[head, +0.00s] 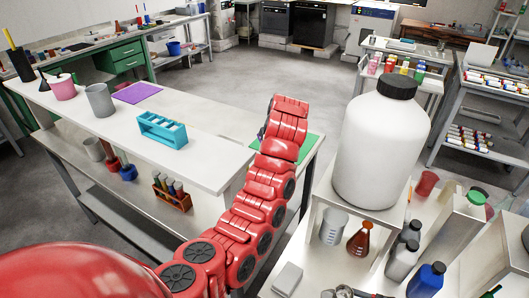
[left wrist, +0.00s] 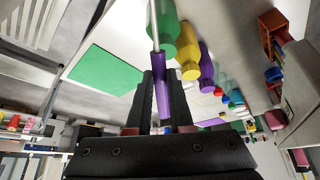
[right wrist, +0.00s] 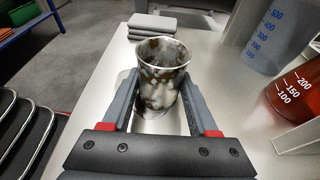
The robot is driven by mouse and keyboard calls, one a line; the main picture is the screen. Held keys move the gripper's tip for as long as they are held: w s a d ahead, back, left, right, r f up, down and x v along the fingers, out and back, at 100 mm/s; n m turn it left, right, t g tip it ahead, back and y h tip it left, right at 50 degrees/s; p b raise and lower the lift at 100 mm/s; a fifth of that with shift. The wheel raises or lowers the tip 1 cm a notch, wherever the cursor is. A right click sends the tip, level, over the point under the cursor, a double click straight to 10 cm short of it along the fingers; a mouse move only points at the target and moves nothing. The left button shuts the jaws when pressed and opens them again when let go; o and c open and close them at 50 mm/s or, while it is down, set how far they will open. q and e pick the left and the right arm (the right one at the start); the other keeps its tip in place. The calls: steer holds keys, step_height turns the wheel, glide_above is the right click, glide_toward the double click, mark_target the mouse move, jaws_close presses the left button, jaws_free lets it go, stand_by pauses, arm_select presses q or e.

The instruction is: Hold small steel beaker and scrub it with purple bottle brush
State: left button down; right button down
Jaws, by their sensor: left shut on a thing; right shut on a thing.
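The small steel beaker (right wrist: 160,68) shows in the right wrist view, open end up, with brown and dark stains on its wall. My right gripper (right wrist: 159,90) is shut on it, one finger on each side. In the left wrist view my left gripper (left wrist: 160,88) is shut on the purple handle of the bottle brush (left wrist: 161,98). A thin metal rod runs up from the handle. The bristles cannot be made out.
A green mat (left wrist: 105,82) lies on the white table near my left gripper. Green, yellow and purple bottles (left wrist: 187,52) stand close beside the brush. A grey stack (right wrist: 160,25) lies behind the beaker. Graduated vessels (right wrist: 280,35) stand to its right.

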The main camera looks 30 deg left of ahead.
arm_select(q)
steer(key=s+d+r+n+y, duration=0.3)
steer(key=s+d+n+y, duration=0.1)
steer(key=s+d+y, duration=0.15)
steer(key=s+d+f+m+t+y, duration=0.1)
steer(key=s+d+f+t+y, duration=0.2)
steer(key=d, duration=0.8)
steer(key=s+d+f+m+t+y, duration=0.15)
steer(key=d+f, duration=0.35)
steer(key=d, duration=0.5)
steer(key=s+d+m+t+h, duration=0.1)
steer(key=s+d+m+t, duration=0.2)
steer(key=s+d, duration=0.6)
steer(key=shift+s+d+r+t, duration=0.35)
steer(key=shift+d+r+t, duration=0.1)
steer(key=shift+d+t, duration=0.65)
step_height(320, 180, down, 11)
steer(key=shift+r, duration=0.15)
